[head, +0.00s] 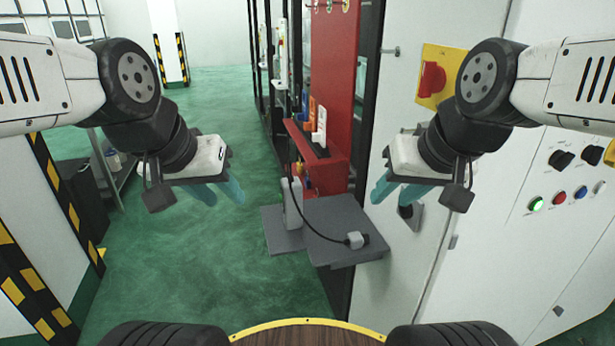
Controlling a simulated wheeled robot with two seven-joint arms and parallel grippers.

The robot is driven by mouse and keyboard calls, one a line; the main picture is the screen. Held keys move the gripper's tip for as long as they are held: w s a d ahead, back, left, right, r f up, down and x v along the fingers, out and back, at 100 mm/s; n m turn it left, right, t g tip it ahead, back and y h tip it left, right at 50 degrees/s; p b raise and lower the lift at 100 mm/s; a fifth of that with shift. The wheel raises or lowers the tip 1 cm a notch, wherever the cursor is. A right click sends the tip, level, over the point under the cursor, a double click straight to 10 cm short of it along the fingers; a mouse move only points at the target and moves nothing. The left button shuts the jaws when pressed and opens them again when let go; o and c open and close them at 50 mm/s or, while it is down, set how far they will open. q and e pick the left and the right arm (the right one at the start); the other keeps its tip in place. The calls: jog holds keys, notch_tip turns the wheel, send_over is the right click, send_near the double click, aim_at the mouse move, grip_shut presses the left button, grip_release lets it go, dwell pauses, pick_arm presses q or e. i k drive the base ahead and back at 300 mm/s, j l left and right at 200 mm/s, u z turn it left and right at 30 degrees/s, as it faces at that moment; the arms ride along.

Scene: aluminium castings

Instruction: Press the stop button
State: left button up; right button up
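On the white cabinet at the right, a control panel carries a row of small round buttons: a lit green one (536,204), a red one (559,197) and a blue one (580,191). No readable label shows which one is the stop button. My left gripper (221,193) hangs over the green floor, with its two teal fingers apart and nothing between them. My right gripper (392,194) is in front of the cabinet's left part, well left of the buttons. Its teal fingers are also apart and empty.
A red switch on a yellow plate (432,78) is partly behind my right arm. Black knobs (562,159) sit above the buttons. A yellow part is cut off at the right edge. A grey shelf (335,222) with a cable juts out in the middle. The floor at left-centre is clear.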

aim_at(562, 197)
jog(key=z, duration=1.8)
